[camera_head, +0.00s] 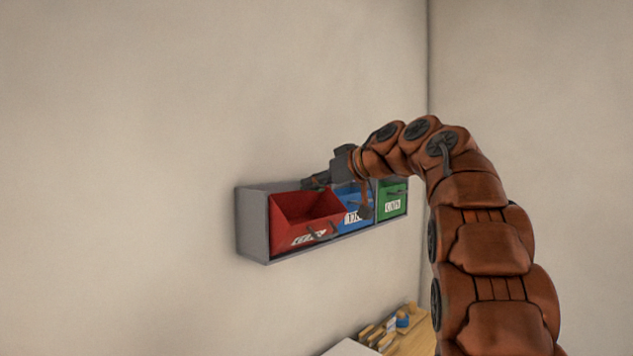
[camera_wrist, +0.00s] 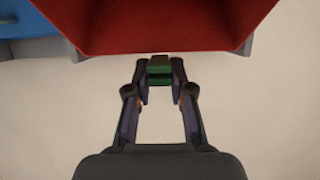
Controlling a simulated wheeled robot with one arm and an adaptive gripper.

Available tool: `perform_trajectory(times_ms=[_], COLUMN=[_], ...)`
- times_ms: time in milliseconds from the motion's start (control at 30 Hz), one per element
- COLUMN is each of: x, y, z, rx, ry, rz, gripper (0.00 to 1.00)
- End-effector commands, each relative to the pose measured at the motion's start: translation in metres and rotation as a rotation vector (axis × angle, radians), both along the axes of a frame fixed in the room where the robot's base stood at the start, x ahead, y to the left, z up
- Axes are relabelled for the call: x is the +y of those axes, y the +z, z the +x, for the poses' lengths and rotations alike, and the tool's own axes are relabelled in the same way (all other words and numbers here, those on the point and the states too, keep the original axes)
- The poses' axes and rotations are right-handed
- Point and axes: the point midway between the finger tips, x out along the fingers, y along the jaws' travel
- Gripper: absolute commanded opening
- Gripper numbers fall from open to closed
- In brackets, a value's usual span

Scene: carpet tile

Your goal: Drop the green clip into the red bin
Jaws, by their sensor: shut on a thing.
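In the wrist view my gripper (camera_wrist: 159,75) is shut on the green clip (camera_wrist: 159,64), which sits between the fingertips. The red bin (camera_wrist: 165,25) fills the top of that view, and the clip overlaps its near edge in the picture. In the head view the red bin (camera_head: 301,216) is tilted open at the left end of a grey wall rack. My gripper (camera_head: 318,181) is at the upper right of the red bin there. The clip is too small to make out clearly in the head view. I cannot tell its exact height above the bin.
The grey rack (camera_head: 252,226) is on the wall. A blue bin (camera_head: 353,205) and a green bin (camera_head: 392,200) stand right of the red one, partly behind my arm. A wooden surface (camera_head: 416,340) with small blocks lies below. The wall at left is bare.

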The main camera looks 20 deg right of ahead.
Motion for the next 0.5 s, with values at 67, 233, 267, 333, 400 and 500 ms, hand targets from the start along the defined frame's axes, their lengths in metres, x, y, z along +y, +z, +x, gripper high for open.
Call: perform_trajectory(times_ms=[67, 233, 267, 333, 400, 500], x=[0.0000, 0.0000, 0.0000, 0.0000, 0.0000, 0.0000], y=[0.0001, 0.0002, 0.0002, 0.0002, 0.0002, 0.0002], z=[0.0000, 0.0000, 0.0000, 0.0001, 0.0001, 0.0001], rx=[0.000, 0.000, 0.000, 0.000, 0.000, 0.000], ry=[0.000, 0.000, 0.000, 0.000, 0.000, 0.000], rz=[0.000, 0.000, 0.000, 0.000, 0.000, 0.000], gripper=[0.25, 0.42, 0.46, 0.51, 0.51, 0.51])
